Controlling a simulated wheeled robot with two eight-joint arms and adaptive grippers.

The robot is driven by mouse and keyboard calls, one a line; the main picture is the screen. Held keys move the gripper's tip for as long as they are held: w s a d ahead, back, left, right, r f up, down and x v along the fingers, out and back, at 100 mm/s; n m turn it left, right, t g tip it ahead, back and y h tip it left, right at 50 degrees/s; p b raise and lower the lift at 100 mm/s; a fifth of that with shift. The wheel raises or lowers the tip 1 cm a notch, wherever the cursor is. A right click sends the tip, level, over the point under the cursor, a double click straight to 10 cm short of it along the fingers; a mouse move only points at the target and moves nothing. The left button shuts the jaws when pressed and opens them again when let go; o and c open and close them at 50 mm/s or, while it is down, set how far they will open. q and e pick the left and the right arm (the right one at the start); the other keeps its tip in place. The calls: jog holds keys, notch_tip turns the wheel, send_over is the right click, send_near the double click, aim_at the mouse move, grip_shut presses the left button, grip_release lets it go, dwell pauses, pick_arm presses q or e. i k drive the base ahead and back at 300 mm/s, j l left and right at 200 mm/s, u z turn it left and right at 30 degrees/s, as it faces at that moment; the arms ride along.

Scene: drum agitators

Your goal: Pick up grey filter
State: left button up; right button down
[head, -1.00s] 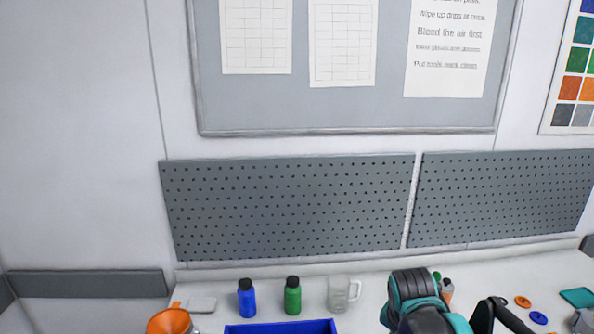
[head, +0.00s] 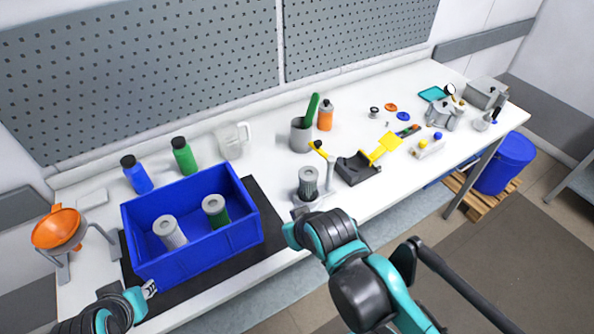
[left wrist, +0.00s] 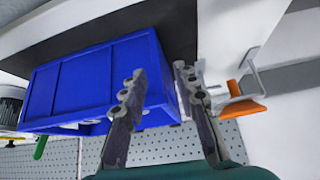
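A pale grey filter (head: 172,236) and a green filter (head: 215,211) stand in the blue crate (head: 195,258), both with light tops. Another grey filter (head: 308,180), ribbed with a light top, stands upright at the table's front, right of the crate. My right gripper (head: 303,208) is right beside its base; the fingers are mostly hidden by my wrist, so I cannot tell whether they touch it. My left gripper (head: 150,288) is by the crate's front left corner. In the left wrist view it (left wrist: 160,72) is open and empty, with the crate beside it.
An orange funnel (head: 58,230) on a stand is left of the crate. Blue (head: 136,175) and green (head: 184,157) bottles and a clear jug (head: 232,140) stand behind. A black-and-yellow tool (head: 360,167) lies right of the standing grey filter.

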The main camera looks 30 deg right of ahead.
aim_at(308, 176)
jog(key=l+z, duration=0.3)
jog(key=l, duration=0.3)
jog(key=l+z, duration=0.3)
jog(key=l, duration=0.25)
jog(key=i+l+z, duration=0.15)
jog(key=l+z, duration=0.15)
jog(key=l, duration=0.25)
